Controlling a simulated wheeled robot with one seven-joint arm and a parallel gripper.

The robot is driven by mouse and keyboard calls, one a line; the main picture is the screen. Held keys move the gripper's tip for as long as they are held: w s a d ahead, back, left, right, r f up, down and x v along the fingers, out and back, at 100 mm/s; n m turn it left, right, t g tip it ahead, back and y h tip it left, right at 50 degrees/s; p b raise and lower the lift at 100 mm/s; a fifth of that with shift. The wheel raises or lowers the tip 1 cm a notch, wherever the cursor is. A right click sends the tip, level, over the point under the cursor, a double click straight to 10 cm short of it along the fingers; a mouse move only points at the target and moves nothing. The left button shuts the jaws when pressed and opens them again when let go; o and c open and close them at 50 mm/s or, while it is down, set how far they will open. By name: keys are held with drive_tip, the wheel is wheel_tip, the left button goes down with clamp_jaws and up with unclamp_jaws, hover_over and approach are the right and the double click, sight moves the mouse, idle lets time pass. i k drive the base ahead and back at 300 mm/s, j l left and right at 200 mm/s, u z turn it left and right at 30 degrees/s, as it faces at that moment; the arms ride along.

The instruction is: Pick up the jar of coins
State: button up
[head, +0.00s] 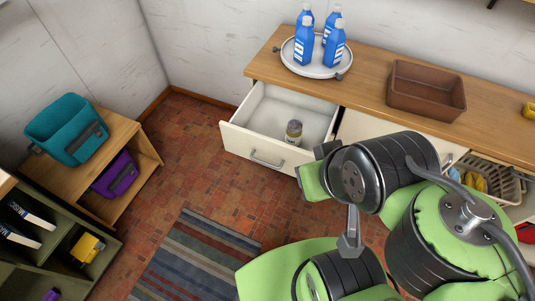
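A small jar (294,132) with a pale lid stands upright inside an open white drawer (244,140), near the drawer's right side. What fills it is too small to make out clearly. My gripper (306,172) is just in front of the drawer's right front corner, below and to the right of the jar, and apart from it. Its fingers are partly hidden behind my wrist, so I cannot see whether they are open or shut.
Several blue bottles (304,45) stand on a round white tray (311,69) on the wooden counter. A brown bin (426,91) sits further right. A teal bin (68,130) and purple bin (115,174) are on the left shelf. A striped rug (192,258) lies on the tiled floor.

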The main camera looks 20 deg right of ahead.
sight(293, 132)
drive_tip(key=i+l+u, duration=0.15)
drive_tip(key=u, duration=0.2)
drive_tip(key=i+l+u, duration=0.1)
drive_tip(key=l+u, duration=0.45)
drive_tip(key=u, duration=0.15)
drive_tip(key=i, duration=0.05)
